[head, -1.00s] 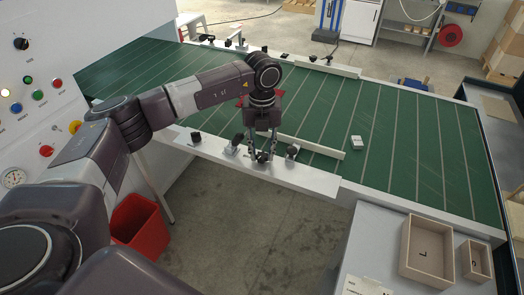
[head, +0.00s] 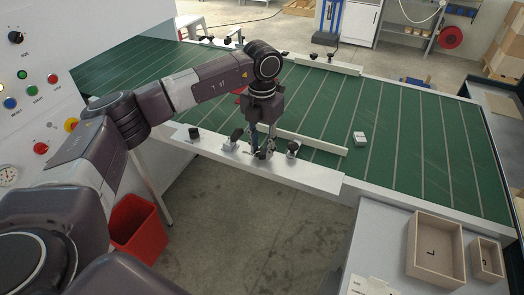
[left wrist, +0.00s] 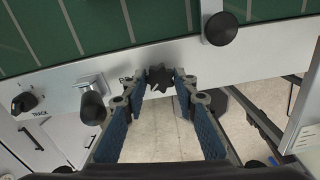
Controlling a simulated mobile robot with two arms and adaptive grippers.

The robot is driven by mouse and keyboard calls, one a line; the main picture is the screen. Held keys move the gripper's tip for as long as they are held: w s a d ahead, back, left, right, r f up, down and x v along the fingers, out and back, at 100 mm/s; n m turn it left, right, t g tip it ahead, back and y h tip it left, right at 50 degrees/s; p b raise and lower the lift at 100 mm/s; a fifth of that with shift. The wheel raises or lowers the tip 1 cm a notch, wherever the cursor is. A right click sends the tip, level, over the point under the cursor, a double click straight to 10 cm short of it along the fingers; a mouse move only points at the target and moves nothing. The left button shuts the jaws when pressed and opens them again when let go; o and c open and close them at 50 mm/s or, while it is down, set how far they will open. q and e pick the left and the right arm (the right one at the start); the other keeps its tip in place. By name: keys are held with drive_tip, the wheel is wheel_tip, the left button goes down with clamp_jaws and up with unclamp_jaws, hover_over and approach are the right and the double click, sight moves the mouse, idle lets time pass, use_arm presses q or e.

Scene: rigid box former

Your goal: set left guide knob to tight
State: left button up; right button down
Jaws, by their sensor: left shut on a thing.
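A black star-shaped knob (left wrist: 160,78) sits on the white front rail of the conveyor, in the upper middle of the left wrist view. My left gripper (left wrist: 158,86) has its blue-padded fingers on either side of this knob and is shut on it. In the head view my left gripper (head: 262,150) points down at the front rail (head: 312,178), and its fingers largely hide the knob. A printed label beside the knob is partly covered by a finger, so I cannot read its setting. My right gripper is not in view.
On the rail, a black-handled clamp (left wrist: 92,105) and a small knob (left wrist: 25,103) marked TRACK are left of the fingers; a round black knob (left wrist: 220,28) is right. A white box (head: 360,138) lies on the green belt (head: 410,130). A red bin (head: 138,228) stands below.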

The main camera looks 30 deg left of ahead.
sight(262, 151)
use_arm(q)
drive_tip(key=m+b, duration=0.2)
drive_tip(key=m, duration=0.2)
drive_tip(key=shift+m, duration=0.3)
drive_tip(key=shift+r+m+b, duration=0.1)
drive_tip(key=shift+m+b, duration=0.45)
drive_tip(key=shift+m, duration=1.35)
drive_tip(key=o, duration=1.2)
drive_tip(key=shift+c, duration=0.2)
wheel_tip(262, 151, up, 12)
